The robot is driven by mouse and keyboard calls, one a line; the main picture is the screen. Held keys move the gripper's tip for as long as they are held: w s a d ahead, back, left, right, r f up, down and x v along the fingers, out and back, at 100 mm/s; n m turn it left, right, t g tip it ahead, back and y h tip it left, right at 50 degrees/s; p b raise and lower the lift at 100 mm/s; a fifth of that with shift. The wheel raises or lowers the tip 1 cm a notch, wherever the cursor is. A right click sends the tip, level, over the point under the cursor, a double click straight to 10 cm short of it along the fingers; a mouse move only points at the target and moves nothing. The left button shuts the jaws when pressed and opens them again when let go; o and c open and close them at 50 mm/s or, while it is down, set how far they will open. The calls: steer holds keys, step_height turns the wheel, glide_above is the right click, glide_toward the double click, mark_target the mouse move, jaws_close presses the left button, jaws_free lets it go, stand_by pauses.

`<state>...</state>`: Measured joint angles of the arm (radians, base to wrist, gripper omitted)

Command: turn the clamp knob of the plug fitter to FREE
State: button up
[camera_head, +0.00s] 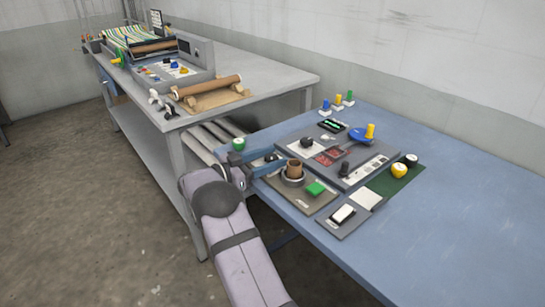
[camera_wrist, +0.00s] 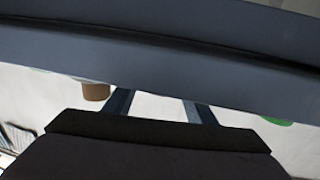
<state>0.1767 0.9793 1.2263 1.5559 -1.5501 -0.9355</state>
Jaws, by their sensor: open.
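The plug fitter appears to be the grey panel group on the blue table, with a brown cylinder (camera_head: 294,169) in a round holder and a green block (camera_head: 316,188). A black knob (camera_head: 306,142) sits on the raised grey panel (camera_head: 376,164), and a black upright handle (camera_head: 345,169) stands near its front edge. Labels are too small to read, so I cannot tell which is the clamp knob or its setting. My gripper (camera_head: 277,158) is open at the panel's left edge; a small dark part shows between its fingers. In the wrist view, the fingers (camera_wrist: 160,106) are apart and mostly hidden.
Yellow, white-and-black and green knobs stand around the panel, with a blue disc with a yellow post (camera_head: 362,134) at the back. A white-topped block (camera_head: 343,214) lies in front. The blue table (camera_head: 460,210) is clear at right. A grey bench (camera_head: 265,82) carries the press.

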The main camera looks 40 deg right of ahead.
steer(key=shift+d, duration=0.2)
steer(key=c, duration=1)
